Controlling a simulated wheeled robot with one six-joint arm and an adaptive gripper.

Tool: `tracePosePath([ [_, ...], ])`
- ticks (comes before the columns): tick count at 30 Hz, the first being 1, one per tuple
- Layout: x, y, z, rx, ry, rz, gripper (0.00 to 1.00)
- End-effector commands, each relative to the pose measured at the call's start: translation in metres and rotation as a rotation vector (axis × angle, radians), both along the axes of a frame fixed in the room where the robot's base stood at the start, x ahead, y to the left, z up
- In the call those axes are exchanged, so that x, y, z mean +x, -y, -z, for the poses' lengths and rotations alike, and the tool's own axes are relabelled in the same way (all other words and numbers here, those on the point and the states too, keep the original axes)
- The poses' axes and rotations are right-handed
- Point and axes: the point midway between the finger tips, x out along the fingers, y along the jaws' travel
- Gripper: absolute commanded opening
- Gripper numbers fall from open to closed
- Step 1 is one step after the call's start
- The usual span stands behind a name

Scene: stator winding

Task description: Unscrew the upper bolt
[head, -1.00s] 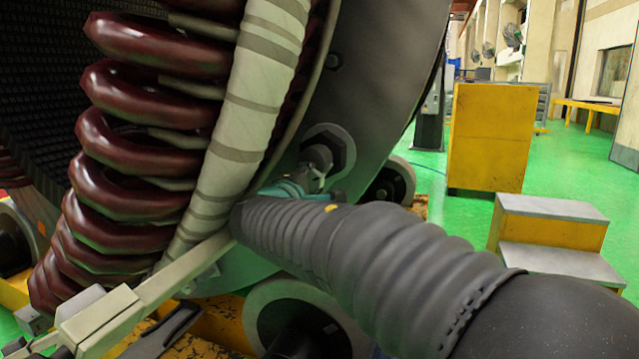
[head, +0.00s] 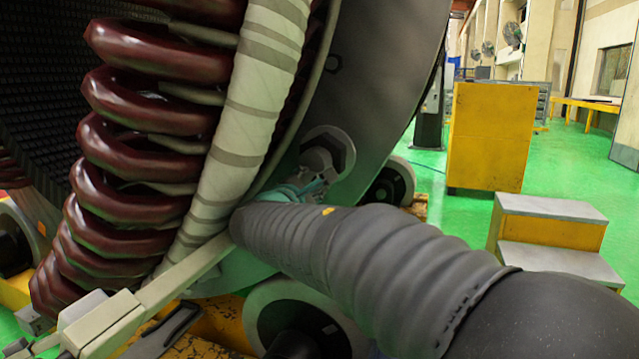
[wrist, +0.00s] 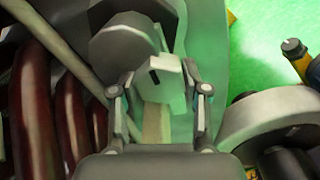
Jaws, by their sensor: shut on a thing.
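The upper bolt (wrist: 158,72) is a pale grey block-like head with a dark slot, in front of a large round grey boss (wrist: 122,42) in the wrist view. My gripper (wrist: 158,92) has one finger on each side of the bolt head and is shut on it. In the head view, the bolt (head: 318,159) sits in a grey many-sided recess or boss on the dark stator end plate (head: 375,85). My gripper (head: 314,180) reaches it from below, partly hidden by my ribbed grey sleeve. Finger contact is not clear in the head view.
Dark red coils (head: 150,95) and a wrapped pale ring (head: 255,85) stand close to the left of my gripper. Grey rollers (head: 290,315) lie below. A yellow cabinet (head: 490,135) and steps (head: 550,230) stand on the open green floor at right.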

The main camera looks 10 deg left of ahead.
Motion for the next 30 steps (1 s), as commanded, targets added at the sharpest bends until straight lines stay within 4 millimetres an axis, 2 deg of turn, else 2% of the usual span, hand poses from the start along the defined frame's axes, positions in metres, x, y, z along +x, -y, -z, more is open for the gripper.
tracePosePath([
  [9, -0.001, -0.003, 0.003, -0.002, -0.004, -0.006, 0.11],
  [10, -0.001, -0.003, 0.003, -0.002, -0.005, -0.006, 0.53],
  [12, -0.001, -0.002, 0.003, -0.002, -0.004, -0.005, 0.7],
  [23, 0.0, 0.003, 0.001, -0.001, -0.002, 0.005, 0.71],
  [26, -0.007, 0.003, 0.001, 0.0, -0.001, 0.006, 0.71],
  [30, -0.029, 0.0, 0.001, 0.0, -0.002, 0.004, 0.71],
])
